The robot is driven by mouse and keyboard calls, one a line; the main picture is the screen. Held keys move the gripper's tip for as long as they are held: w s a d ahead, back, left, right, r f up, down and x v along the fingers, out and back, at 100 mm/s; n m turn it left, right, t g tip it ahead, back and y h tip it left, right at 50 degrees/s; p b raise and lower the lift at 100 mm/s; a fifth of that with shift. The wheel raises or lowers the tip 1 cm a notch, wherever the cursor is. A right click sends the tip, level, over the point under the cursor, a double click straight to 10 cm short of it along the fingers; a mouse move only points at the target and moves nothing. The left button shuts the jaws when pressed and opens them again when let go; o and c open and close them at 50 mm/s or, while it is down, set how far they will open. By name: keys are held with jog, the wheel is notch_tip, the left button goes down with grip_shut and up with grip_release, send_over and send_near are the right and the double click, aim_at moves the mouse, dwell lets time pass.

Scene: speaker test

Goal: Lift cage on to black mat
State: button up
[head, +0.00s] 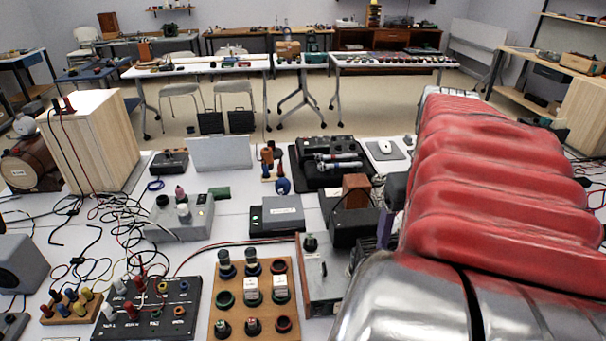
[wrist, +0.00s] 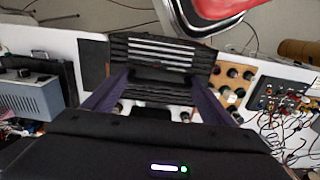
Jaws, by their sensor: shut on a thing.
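My gripper (wrist: 160,82) shows in the wrist view with its two purple fingers shut on a black slatted cage (wrist: 160,52). Pale bars show across the cage, and its lower part is partly hidden between the fingers. In the head view a dark ribbed part, seemingly the cage or a finger, shows beside my red-sleeved arm; the arm hides most of it. The black mat (head: 299,180) lies on the white table beyond it, at the middle of the head view. Microphones and a black device sit on the mat.
A wooden board with knobs (head: 213,318), a black socket panel (head: 150,312) and a metal box with a switch (head: 322,278) stand on the near table. Loose cables lie to the left. A mouse (head: 384,147) lies right of the mat. Bare table shows around the grey boxes.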

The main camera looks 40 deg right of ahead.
jog(key=shift+s+a, duration=0.4)
jog(key=shift+s, duration=0.25)
jog(key=shift+s+a, duration=0.35)
jog(key=shift+s, duration=0.3)
jog(key=shift+r, duration=0.75)
